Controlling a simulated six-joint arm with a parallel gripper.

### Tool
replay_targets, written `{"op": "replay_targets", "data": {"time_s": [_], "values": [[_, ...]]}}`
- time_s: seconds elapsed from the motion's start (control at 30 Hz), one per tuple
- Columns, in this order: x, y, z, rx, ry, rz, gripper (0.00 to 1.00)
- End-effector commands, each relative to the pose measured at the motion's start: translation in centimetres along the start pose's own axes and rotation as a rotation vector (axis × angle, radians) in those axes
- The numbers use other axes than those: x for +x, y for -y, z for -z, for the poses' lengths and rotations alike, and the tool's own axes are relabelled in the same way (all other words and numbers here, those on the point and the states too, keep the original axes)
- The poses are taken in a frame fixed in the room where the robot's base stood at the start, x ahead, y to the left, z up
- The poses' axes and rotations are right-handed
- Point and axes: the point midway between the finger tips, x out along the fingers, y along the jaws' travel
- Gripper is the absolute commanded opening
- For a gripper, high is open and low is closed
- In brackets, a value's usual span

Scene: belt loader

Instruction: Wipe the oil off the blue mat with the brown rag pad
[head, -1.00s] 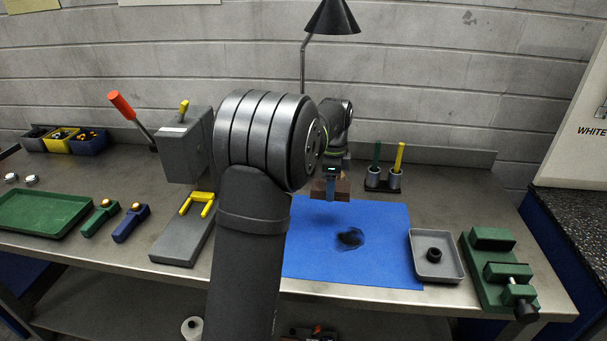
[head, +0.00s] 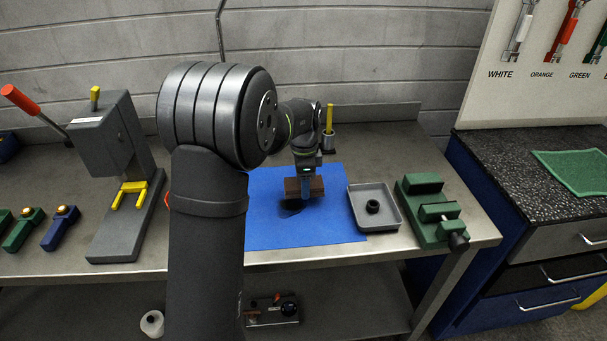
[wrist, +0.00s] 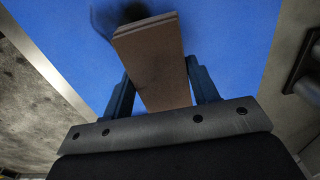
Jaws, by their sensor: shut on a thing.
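My gripper (head: 306,188) is shut on the brown rag pad (head: 291,187) above the blue mat (head: 270,232). In the wrist view the pad (wrist: 152,60) sits between the two blue fingers (wrist: 160,88), over the mat (wrist: 235,40). The dark oil patch (head: 290,209) shows just below and in front of the pad, partly hidden by it. In the wrist view a dark blurred area (wrist: 105,18) lies beyond the pad's end. I cannot tell whether the pad touches the mat.
A grey press (head: 110,150) with yellow forks stands left. A yellow marker (head: 329,118) in a holder stands behind my gripper.

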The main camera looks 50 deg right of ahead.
Motion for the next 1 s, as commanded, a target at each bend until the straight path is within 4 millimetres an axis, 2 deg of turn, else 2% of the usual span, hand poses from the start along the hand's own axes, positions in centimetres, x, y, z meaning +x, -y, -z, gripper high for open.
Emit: {"op": "replay_targets", "data": {"time_s": [0.3, 0.37, 1.0], "values": [[3.4, 0.0, -0.2, -0.001, 0.001, -0.002, 0.36], [3.3, 0.0, -0.9, -0.003, 0.0, -0.001, 0.33], [3.5, 0.0, -6.7, -0.002, 0.001, -0.001, 0.33]]}}
